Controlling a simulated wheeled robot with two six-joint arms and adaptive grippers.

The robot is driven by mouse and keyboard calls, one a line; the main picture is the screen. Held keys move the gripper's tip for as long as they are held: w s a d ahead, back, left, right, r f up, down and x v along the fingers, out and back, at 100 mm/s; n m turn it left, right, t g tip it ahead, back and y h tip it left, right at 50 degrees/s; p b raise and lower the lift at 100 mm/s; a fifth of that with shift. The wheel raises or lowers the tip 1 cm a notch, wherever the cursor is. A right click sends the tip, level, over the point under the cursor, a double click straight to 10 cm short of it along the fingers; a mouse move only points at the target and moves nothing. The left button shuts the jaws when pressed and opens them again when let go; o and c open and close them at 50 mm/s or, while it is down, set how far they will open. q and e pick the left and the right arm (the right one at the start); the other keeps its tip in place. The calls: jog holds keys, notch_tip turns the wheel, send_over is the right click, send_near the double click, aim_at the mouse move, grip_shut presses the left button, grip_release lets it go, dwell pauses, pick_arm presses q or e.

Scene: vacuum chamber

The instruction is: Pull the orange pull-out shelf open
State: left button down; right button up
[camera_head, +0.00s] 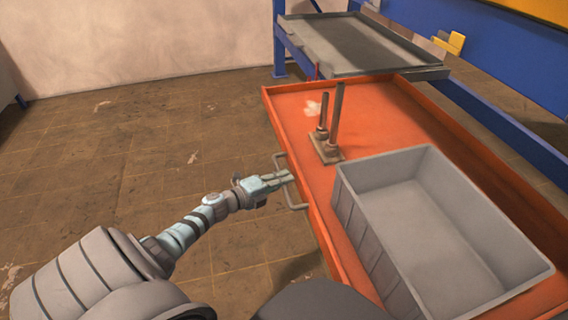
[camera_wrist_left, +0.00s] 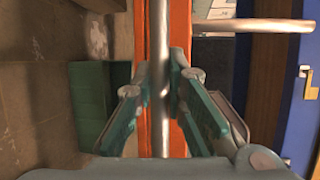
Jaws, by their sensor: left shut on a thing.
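The orange pull-out shelf (camera_head: 287,108) extends out of the blue rack, with its long front edge toward my left arm. A grey bar handle (camera_head: 281,166) is fixed to that edge. My left gripper (camera_head: 288,177) is at the handle, shut on its bar. In the left wrist view the handle bar (camera_wrist_left: 160,60) runs between the two fingers of the left gripper (camera_wrist_left: 163,88), with the orange shelf edge (camera_wrist_left: 180,40) behind it. My right gripper is not in either view.
A grey open crate (camera_head: 440,210) and a metal fixture with two upright posts (camera_head: 327,148) stand on the shelf. A grey upper tray (camera_head: 355,45) sits in the blue rack (camera_head: 280,45) behind. The tiled floor (camera_head: 130,150) left of the shelf is clear.

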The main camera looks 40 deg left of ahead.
pick_arm(q)
jog(key=shift+f, duration=0.1)
jog(key=c, duration=1.6)
grip_release()
jog(key=v, duration=1.2)
